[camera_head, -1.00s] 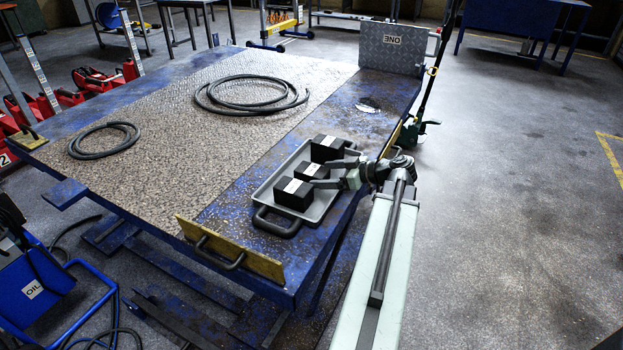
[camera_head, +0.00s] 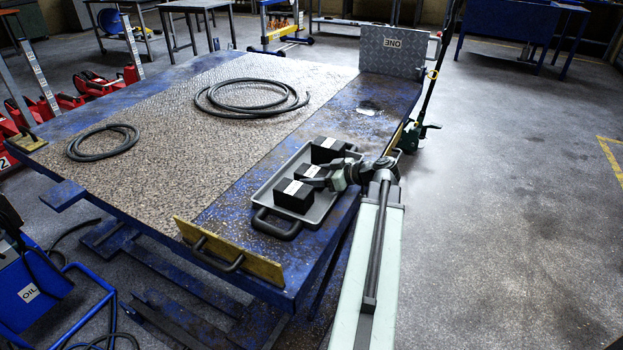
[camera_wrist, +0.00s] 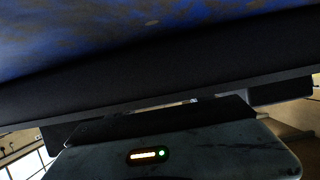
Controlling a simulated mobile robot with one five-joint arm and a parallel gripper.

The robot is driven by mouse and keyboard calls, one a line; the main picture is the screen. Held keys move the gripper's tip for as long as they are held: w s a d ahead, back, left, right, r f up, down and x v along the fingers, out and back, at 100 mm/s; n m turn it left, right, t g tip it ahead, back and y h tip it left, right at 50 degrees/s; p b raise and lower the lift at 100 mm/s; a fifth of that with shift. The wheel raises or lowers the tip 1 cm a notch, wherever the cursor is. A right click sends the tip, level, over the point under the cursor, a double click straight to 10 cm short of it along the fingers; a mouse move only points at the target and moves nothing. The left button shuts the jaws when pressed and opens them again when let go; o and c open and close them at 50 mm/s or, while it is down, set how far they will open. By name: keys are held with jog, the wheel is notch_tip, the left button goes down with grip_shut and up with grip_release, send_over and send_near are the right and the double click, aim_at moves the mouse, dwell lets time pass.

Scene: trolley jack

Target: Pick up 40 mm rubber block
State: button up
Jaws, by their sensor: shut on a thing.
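Three black blocks with white bands sit in a grey tray (camera_head: 262,197) on the blue table: a back block (camera_head: 325,148), a smaller middle block (camera_head: 309,169) and a front block (camera_head: 294,194). The middle one appears to be the 40 mm rubber block. My gripper (camera_head: 322,174) reaches in from the right over the tray rim and is shut on the middle block, whose right side it partly hides. In the wrist view a dark surface (camera_wrist: 150,62) fills the middle at close range; I cannot tell which part it is.
The front block and back block stand close to my fingers. The tray has a raised rim and a dark handle (camera_head: 277,224). Two coiled hoses (camera_head: 250,97) lie on the patterned mat to the left. An upright metal plate (camera_head: 391,47) stands at the table's far end.

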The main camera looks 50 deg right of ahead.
aim_at(313, 172)
notch_tip(313, 172, up, 10)
jog(key=p, duration=1)
jog(key=shift+r, duration=0.15)
